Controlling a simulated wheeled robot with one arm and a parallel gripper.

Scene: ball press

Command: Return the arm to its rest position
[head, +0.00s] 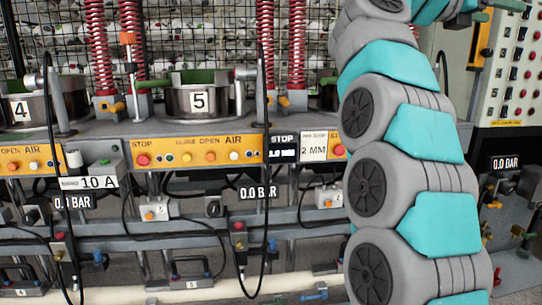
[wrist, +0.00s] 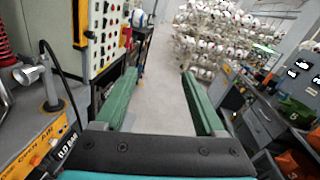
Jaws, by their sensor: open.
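My arm, grey with teal covers, rises along the right of the head view. Its upper end leaves the top right, with part of the green gripper showing at the top edge. In the wrist view my gripper (wrist: 160,95) is open, its two green fingers wide apart with nothing between them. Beyond the fingers lies a bare grey floor aisle (wrist: 163,60).
A press bench with pot 5 (head: 198,98) and pot 4 (head: 38,105) stands ahead, with orange button panels (head: 200,153) and hanging black hoses. A control cabinet (wrist: 103,35) is left of the fingers in the wrist view; a grey workbench (wrist: 262,125) is right. Racked balls (wrist: 215,45) stand behind.

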